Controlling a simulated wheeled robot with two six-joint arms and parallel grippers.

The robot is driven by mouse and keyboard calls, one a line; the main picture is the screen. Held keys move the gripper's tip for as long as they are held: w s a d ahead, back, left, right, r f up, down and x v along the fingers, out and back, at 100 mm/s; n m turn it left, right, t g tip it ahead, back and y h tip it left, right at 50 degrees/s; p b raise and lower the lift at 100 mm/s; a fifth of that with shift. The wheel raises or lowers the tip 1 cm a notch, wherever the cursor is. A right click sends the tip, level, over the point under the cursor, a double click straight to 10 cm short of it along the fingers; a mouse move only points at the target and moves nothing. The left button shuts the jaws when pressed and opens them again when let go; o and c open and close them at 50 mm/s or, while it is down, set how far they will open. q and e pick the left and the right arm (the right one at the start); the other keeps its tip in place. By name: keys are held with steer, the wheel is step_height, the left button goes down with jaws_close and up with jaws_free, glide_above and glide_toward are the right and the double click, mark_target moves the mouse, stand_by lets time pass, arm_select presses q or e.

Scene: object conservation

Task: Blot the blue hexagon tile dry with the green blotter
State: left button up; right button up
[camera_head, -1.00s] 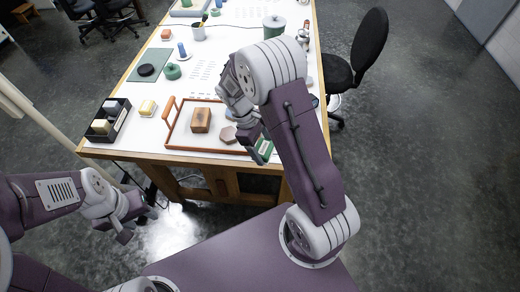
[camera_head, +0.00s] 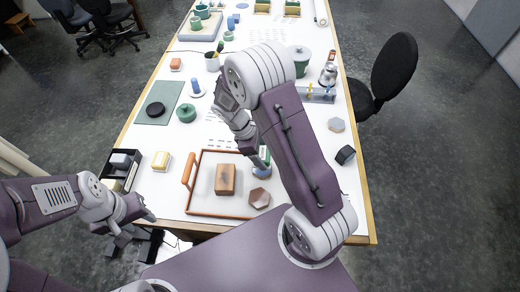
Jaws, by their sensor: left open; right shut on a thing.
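A pale blue-grey hexagon tile (camera_head: 336,124) lies flat on the white table, right of my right arm. My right gripper (camera_head: 256,148) is over the table by the tray's right side, partly hidden by its own arm. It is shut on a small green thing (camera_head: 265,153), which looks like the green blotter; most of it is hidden. It is apart from the tile, to its left and nearer. My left gripper (camera_head: 138,216) is open and empty, low at the table's near left edge.
An orange-rimmed tray (camera_head: 205,210) holds a wooden block (camera_head: 226,179) and a brown hexagon (camera_head: 259,198). A black block (camera_head: 345,155) lies just nearer than the tile. A rack (camera_head: 318,95) and green pot (camera_head: 301,60) stand beyond. A dark box (camera_head: 118,172) stands at left.

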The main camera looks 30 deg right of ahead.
steer(key=shift+s+f, duration=0.2)
steer(key=shift+s, duration=0.1)
steer(key=f+b, duration=0.1)
steer(key=w+f+b, duration=0.1)
steer(key=f+b, duration=0.3)
steer(key=shift+w+f, duration=0.25)
steer(key=shift+s+f+b, duration=0.15)
steer(key=shift+s+b, duration=0.05)
steer(key=shift+b, duration=0.25)
steer(key=shift+s, duration=0.15)
steer(key=shift+w, duration=0.25)
steer(key=shift+s, duration=0.15)
steer(key=shift+f, duration=0.45)
stand_by(0.8)
